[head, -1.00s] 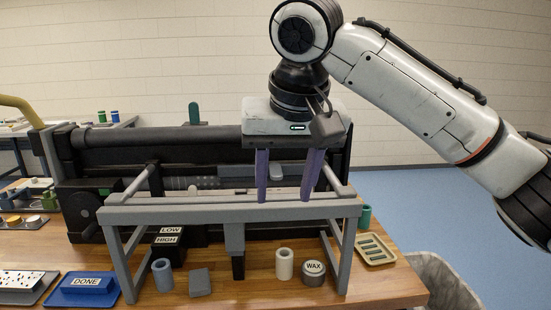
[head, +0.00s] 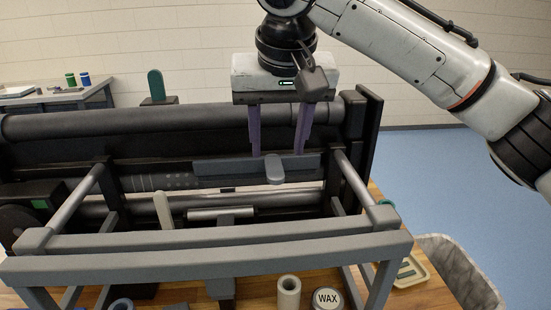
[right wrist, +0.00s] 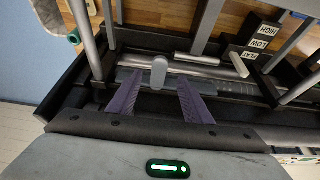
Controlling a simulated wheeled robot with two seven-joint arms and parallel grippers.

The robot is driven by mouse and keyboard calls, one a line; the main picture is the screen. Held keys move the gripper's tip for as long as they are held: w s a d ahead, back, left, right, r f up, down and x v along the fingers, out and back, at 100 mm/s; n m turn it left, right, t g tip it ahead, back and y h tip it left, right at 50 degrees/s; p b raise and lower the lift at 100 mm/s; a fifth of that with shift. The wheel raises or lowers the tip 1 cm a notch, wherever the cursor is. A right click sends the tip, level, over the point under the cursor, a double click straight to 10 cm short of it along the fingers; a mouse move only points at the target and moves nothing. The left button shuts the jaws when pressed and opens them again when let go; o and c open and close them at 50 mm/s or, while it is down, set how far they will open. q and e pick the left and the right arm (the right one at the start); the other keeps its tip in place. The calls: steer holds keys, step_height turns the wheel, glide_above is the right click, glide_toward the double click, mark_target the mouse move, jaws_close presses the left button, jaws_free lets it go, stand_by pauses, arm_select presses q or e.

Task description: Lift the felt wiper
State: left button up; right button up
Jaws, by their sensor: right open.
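What looks like the felt wiper is a long grey bar (head: 225,171) with a rounded light-grey tab (head: 273,168), lying across the dark press behind the grey front frame. In the right wrist view the tab (right wrist: 159,72) stands between and slightly beyond my fingertips. My right gripper (head: 278,154) points down with its purple fingers apart, one to each side of the tab. Nothing is between the fingers that they touch. In the right wrist view the right gripper (right wrist: 157,94) is also open. My left gripper is out of view.
The grey frame (head: 220,255) and its slanted side rods stand in front of the bar. A white cylinder (head: 288,291) and a WAX tin (head: 327,299) stand below on the wooden table. A grey bin (head: 455,265) is at the right.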

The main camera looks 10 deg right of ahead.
mark_target(276, 173)
steer(key=x, duration=0.7)
jaws_close()
